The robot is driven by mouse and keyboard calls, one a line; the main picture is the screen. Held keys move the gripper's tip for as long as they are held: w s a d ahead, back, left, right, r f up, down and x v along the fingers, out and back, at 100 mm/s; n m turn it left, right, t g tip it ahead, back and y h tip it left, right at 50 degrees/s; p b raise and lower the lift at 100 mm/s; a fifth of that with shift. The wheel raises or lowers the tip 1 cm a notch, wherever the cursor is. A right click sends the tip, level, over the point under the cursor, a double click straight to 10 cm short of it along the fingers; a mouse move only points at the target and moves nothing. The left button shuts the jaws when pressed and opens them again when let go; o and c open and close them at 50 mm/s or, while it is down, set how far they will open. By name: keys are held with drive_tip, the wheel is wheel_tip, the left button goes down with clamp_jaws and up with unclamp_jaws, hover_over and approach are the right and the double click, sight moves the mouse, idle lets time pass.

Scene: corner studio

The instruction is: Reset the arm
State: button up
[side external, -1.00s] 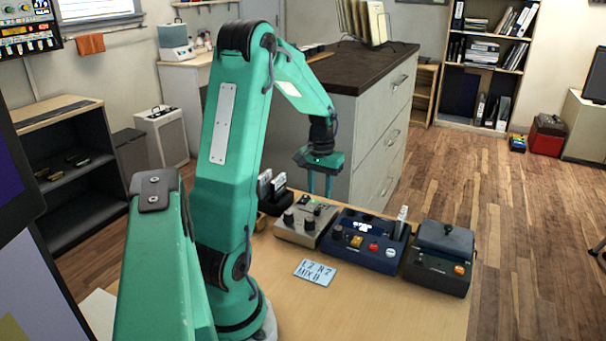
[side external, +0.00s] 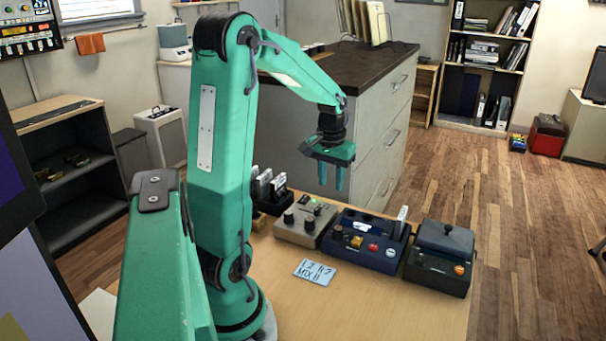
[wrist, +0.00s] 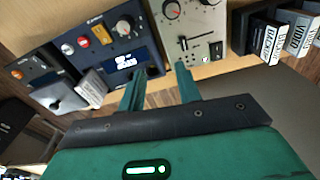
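My gripper (side external: 331,185) is raised in the air above and behind the row of devices at the back of the wooden table. It points down and touches nothing. In the wrist view its two green fingers (wrist: 160,68) stand apart with nothing between them, so it is open and empty. Below it are a blue control box (side external: 364,242) with a knob and coloured buttons, and a beige box (side external: 305,225) with knobs.
A dark lidded box (side external: 440,258) stands at the right end of the row. A rack of labelled cartridges (side external: 267,188) stands at the left. A handwritten card (side external: 314,272) lies in front. The table's front (side external: 385,310) is clear. A drawer cabinet (side external: 372,125) stands behind.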

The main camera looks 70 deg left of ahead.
drive_tip(key=s+d+r+m+t, duration=0.1)
drive_tip(key=s+d+r+m, duration=0.1)
drive_tip(key=d, duration=0.6)
drive_tip(key=s+d+r+m+t, duration=0.2)
drive_tip(key=d+r+m, duration=0.1)
drive_tip(key=d, duration=0.5)
drive_tip(key=s+d+r+m+t, duration=0.2)
drive_tip(key=s+d+r, duration=0.1)
drive_tip(key=d, duration=0.5)
drive_tip(key=shift+r+m+h, duration=0.3)
drive_tip(key=shift+r+m, duration=0.1)
drive_tip(key=shift+r, duration=0.1)
idle(0.6)
